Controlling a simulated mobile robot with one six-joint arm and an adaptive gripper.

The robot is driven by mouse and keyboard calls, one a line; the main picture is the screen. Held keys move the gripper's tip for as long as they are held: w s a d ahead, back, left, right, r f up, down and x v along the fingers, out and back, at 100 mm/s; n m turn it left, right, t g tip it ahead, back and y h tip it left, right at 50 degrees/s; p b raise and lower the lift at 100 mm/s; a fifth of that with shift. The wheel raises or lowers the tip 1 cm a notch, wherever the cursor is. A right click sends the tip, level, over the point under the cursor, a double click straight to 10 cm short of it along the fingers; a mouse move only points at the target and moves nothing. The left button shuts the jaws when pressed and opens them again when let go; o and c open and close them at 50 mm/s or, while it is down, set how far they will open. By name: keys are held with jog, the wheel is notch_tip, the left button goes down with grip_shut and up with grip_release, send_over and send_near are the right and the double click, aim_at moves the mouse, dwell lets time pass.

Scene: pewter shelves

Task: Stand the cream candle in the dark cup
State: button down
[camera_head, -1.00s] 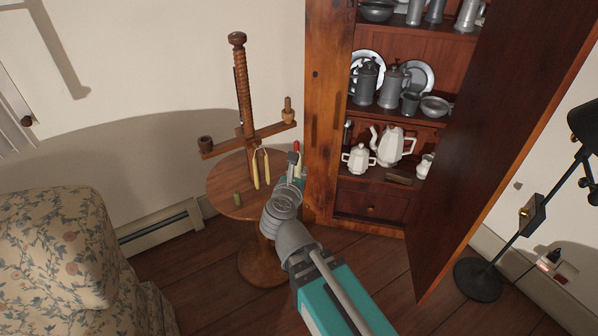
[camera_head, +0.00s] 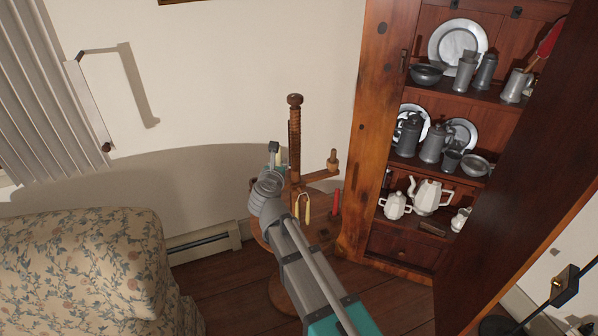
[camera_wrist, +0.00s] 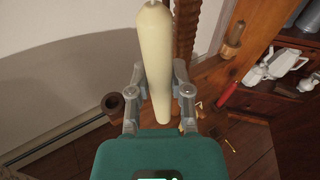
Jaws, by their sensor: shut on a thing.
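The cream candle (camera_wrist: 154,40) is long and pale, and it stands between the fingers of my gripper (camera_wrist: 159,72) in the wrist view. My gripper is shut on it, with its lower end showing below the fingers. The dark cup (camera_wrist: 112,104) sits on the left end of the wooden stand's arm, left of and below the candle, and apart from it. Its opening looks empty. In the head view my gripper (camera_head: 274,156) is raised left of the stand's threaded post (camera_head: 295,140).
The round table (camera_head: 325,246) bears the stand. The open cabinet (camera_head: 378,130) with pewter is at right, a floral armchair (camera_head: 85,265) at left. Clear wall lies behind.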

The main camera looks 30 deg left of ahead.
jog(key=a+r+n+y+p, duration=0.1)
jog(key=a+r+p, duration=0.3)
jog(key=a, duration=0.5)
jog(key=shift+s+a+r+g+y, duration=0.25)
jog(key=shift+s+r+g+y, duration=0.15)
jog(key=shift+r, duration=0.4)
jog(key=shift+w+f, duration=0.1)
notch_tip(320, 180, down, 7)
jog(key=b, duration=0.6)
jog(key=shift+r, duration=0.2)
jog(key=shift+f+b, duration=1.5)
jog(key=shift+b, duration=0.2)
dwell(2.3)
dwell(0.3)
jog(key=shift+c, duration=2.3)
grip_release()
